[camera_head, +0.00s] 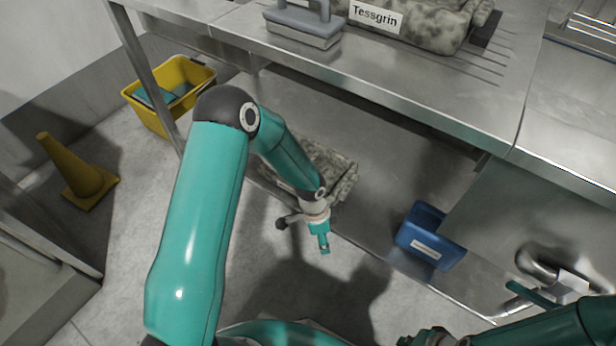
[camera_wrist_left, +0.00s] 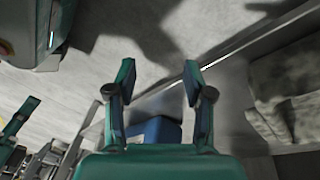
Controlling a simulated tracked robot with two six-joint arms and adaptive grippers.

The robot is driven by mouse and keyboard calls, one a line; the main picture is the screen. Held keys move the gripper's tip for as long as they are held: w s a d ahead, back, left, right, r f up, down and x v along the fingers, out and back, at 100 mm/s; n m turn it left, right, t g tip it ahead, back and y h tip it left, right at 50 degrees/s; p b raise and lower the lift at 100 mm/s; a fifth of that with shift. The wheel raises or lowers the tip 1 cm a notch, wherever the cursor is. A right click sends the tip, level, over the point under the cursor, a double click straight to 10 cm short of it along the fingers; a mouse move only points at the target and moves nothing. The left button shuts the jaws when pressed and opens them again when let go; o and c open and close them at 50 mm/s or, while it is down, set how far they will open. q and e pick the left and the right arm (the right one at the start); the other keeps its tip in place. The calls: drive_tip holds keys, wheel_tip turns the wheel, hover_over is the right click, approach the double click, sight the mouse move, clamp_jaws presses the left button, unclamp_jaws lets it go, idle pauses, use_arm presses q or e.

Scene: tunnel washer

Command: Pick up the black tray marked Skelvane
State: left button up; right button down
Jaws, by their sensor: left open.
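I cannot read the name Skelvane anywhere. A mottled grey-green bundle (camera_head: 335,172) lies on the low shelf under the counter, partly hidden by my left arm. A pale label seems to show at its near edge, unreadable. I cannot tell whether a black tray is under it. It also shows at the right of the left wrist view (camera_wrist_left: 290,90). My left gripper (camera_head: 323,243) hangs in front of the shelf edge, near the bundle and apart from it. Its fingers are spread and empty in the wrist view (camera_wrist_left: 152,78). My right gripper (camera_head: 430,338) shows only partly at the bottom edge.
On the counter, another mottled bundle (camera_head: 430,22) with a dark edge bears the label Tessgrin (camera_head: 375,16), beside a grey block with a handle (camera_head: 302,28). A blue labelled bin (camera_head: 430,236) sits at the shelf's right. A yellow bin (camera_head: 190,78) and yellow cone (camera_head: 75,172) stand left.

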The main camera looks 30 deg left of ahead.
use_arm(q)
drive_tip(key=w+a+r+m+y, duration=0.3)
drive_tip(key=w+a+r+m, duration=0.15)
drive_tip(key=w+a, duration=0.3)
drive_tip(key=w+a+r+m+y, duration=0.4)
drive_tip(key=w+a+r, duration=0.2)
drive_tip(key=a, duration=0.3)
drive_tip(key=shift+t, duration=0.4)
drive_tip(key=b+x, duration=0.4)
drive_tip(key=x, duration=0.6)
drive_tip(key=shift+s+f, duration=0.2)
drive_tip(key=shift+a+f, duration=0.15)
drive_tip(key=shift+f, duration=0.2)
drive_tip(key=b+x, duration=0.1)
drive_tip(key=x, duration=0.1)
drive_tip(key=b+x, duration=0.2)
drive_tip(key=x, duration=0.1)
drive_tip(key=shift+d+f, duration=0.15)
drive_tip(key=shift+d, duration=0.1)
drive_tip(key=shift+w, duration=0.1)
clamp_jaws()
